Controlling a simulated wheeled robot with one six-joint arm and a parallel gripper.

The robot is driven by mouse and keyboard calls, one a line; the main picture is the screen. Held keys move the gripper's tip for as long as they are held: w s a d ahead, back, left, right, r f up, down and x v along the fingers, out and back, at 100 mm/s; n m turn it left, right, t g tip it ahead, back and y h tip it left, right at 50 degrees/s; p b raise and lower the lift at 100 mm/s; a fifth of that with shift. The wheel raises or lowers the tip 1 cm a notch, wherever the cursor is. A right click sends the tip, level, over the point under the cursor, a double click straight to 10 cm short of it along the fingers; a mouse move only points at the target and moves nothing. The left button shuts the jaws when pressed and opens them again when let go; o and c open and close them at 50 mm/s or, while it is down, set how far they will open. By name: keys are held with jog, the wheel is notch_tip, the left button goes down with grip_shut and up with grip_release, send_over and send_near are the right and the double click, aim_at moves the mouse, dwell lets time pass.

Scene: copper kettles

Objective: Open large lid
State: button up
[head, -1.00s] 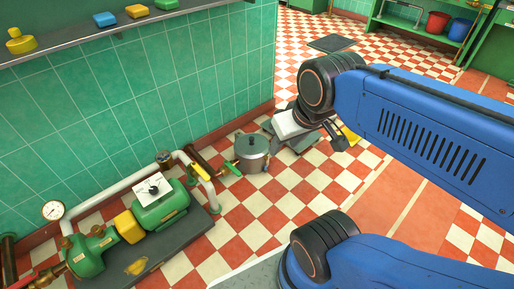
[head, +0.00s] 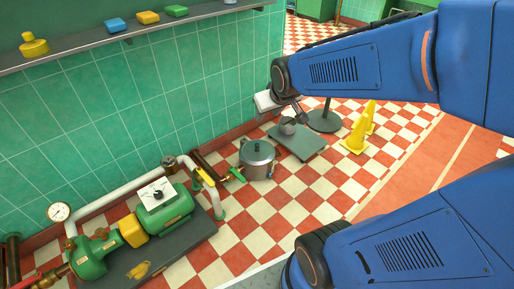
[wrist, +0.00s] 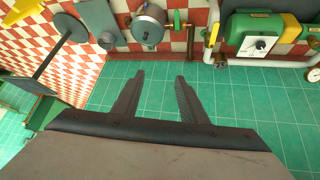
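A large steel pot (head: 258,168) with a grey lid (head: 257,150) on top stands on the checkered floor, near the tiled wall, in the head view. The lid appears to be seated on the pot. In the wrist view the lid (wrist: 148,22) shows at the top, beyond my fingertips. My gripper (wrist: 160,78) is open, with two dark fingers apart and nothing between them. In the head view my gripper (head: 299,112) is above and to the right of the pot, apart from it, its fingers partly blurred into the background.
Yellow cones (head: 356,136) and a round-based stand (head: 324,122) are farther right. A green pump (head: 165,213) with pipes is at left. A shelf (head: 150,32) runs along the wall.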

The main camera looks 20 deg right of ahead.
jog(key=w+d+f+t, duration=0.25)
jog(key=w+f, duration=0.25)
jog(key=w, duration=0.7)
jog(key=n+t, duration=0.1)
jog(key=t, duration=0.3)
send_over(258, 148)
jog(key=s+a, duration=0.3)
jog(key=s, duration=0.2)
notch_tip(258, 148, down, 27)
jog(key=s+d+f+m+t, duration=0.15)
jog(key=s+f, duration=0.25)
jog(key=f, duration=0.4)
jog(key=s+f+t, duration=0.2)
jog(key=s+f, duration=0.1)
jog(key=f, duration=0.4)
jog(key=s+d+f+t, duration=0.1)
jog(key=s+f, duration=0.3)
jog(key=f, duration=0.4)
jog(key=w, duration=1.7)
jog(key=shift+w+d+r, duration=0.25)
jog(key=shift+w+d, duration=0.1)
jog(key=shift+w, duration=0.05)
grip_shut()
